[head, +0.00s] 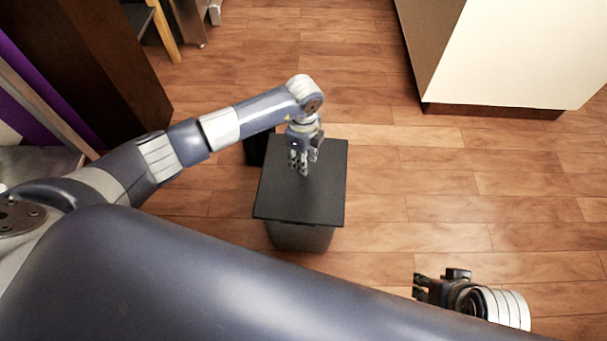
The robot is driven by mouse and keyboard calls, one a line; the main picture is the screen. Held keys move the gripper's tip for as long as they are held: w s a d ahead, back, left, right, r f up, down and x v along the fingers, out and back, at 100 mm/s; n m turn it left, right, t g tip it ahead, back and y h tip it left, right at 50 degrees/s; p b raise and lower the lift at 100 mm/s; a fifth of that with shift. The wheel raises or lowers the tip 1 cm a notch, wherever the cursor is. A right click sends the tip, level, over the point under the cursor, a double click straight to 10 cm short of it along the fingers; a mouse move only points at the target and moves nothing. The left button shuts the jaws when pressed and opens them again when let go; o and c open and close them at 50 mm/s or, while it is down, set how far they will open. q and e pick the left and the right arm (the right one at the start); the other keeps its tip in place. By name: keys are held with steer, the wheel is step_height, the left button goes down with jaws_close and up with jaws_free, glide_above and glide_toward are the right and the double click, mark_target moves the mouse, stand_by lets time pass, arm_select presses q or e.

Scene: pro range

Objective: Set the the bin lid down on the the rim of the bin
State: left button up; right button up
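The bin lid (300,195) is a flat dark grey rectangle over the top of the bin. The bin (300,236) is a dark grey box on the floor, and its front wall shows below the lid's near edge. The lid hides the rim, so I cannot tell whether lid and rim touch. My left gripper (303,166) points down over the far half of the lid; its fingers hide whether it grips anything there. My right gripper (420,287) is at the lower right, apart from the bin, with its fingers spread and nothing between them.
A black object (256,149) stands beside the bin's far left. A white cabinet (510,50) stands at the upper right and dark brown furniture (95,60) at the upper left. The wooden floor (430,200) right of the bin is clear.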

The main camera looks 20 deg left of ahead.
arm_select(q)
steer(key=o, duration=0.6)
steer(key=shift+c, duration=0.2)
step_height(320, 180, up, 12)
stand_by(0.3)
